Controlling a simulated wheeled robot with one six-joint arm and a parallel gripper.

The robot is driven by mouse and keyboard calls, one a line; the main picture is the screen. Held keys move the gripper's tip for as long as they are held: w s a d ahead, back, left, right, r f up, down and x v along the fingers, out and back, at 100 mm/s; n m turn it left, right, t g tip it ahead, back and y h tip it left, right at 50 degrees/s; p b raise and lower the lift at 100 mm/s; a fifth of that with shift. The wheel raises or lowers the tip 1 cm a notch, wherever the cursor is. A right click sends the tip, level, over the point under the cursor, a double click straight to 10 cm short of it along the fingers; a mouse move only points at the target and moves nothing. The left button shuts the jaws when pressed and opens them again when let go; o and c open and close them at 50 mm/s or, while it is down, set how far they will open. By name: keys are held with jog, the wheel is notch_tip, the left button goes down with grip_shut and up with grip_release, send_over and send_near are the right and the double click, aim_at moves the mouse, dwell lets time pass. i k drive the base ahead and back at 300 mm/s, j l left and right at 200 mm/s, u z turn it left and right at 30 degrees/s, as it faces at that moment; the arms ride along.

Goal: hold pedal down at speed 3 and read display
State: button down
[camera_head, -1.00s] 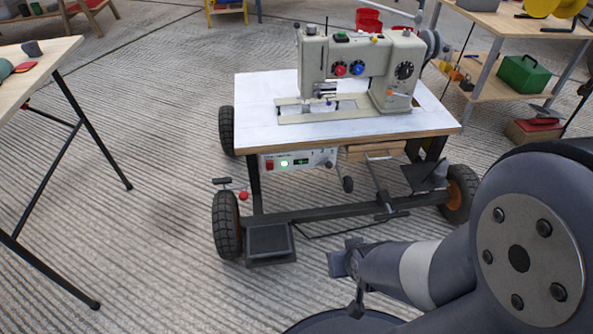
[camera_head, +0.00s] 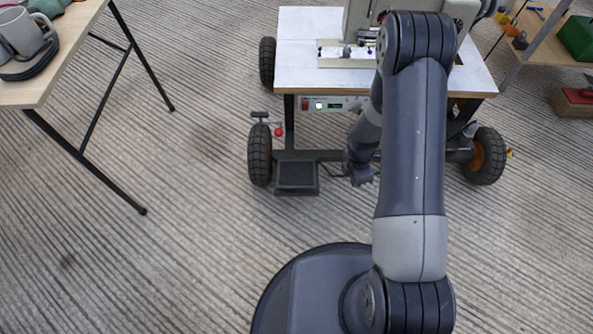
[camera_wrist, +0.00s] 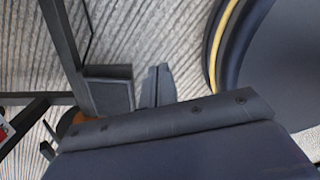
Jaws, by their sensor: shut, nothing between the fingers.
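The sewing machine (camera_head: 362,20) stands on a wheeled white-topped table (camera_head: 310,70), partly behind my arm. The dark foot pedal (camera_head: 297,178) sits low at the table's front left; it also shows in the wrist view (camera_wrist: 108,94). The control box (camera_head: 312,103) under the tabletop has a red switch, a lit green light and a small dark display (camera_head: 335,106), too small to read. My arm hides the box's right part. My gripper (camera_head: 362,180) is shut and empty, low to the right of the pedal. In the wrist view its fingers (camera_wrist: 157,84) are beside the pedal, apparently not on it.
The table's wheels (camera_head: 260,154) and (camera_head: 488,156) flank the frame. A small red-knobbed lever (camera_head: 279,132) is by the left wheel. A wooden table (camera_head: 50,85) with mugs stands left, a shelf (camera_head: 548,62) right. The floor at front left is clear.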

aim_at(291, 173)
jog(key=i+j+z, duration=0.1)
jog(key=j+z, duration=0.25)
jog(key=j, duration=0.4)
jog(key=j+z, duration=0.35)
jog(key=j, duration=0.35)
jog(key=j+z, duration=0.35)
jog(key=j, duration=0.4)
